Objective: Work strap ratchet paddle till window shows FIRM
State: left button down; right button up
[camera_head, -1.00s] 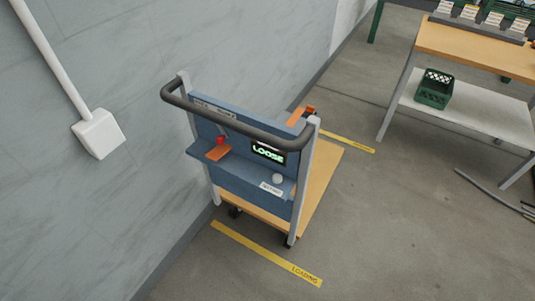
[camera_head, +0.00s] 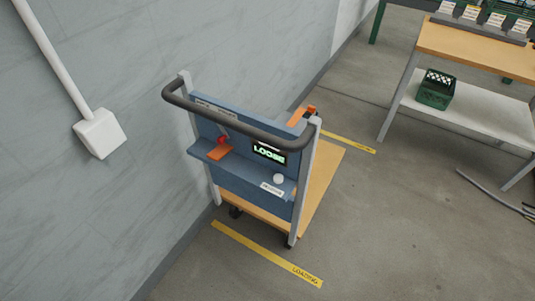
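The cart (camera_head: 325,185) stands in the middle of the view, with a blue panel and a dark push handle. An orange paddle (camera_head: 219,153) with a red knob (camera_head: 222,140) sits on the panel's left side. The window (camera_head: 269,153) at the panel's right reads LOOSE in green letters. A white round knob (camera_head: 278,179) sits below the window. An orange part (camera_head: 302,116) shows behind the handle on the right. Neither of my grippers is in view.
A grey wall (camera_head: 200,45) with a white box (camera_head: 100,133) runs along the left. A wooden-topped bench (camera_head: 470,50) with a green crate (camera_head: 436,89) on its lower shelf stands at the right. Yellow floor strips (camera_head: 255,248) lie before and behind the cart. The floor right of the cart is open.

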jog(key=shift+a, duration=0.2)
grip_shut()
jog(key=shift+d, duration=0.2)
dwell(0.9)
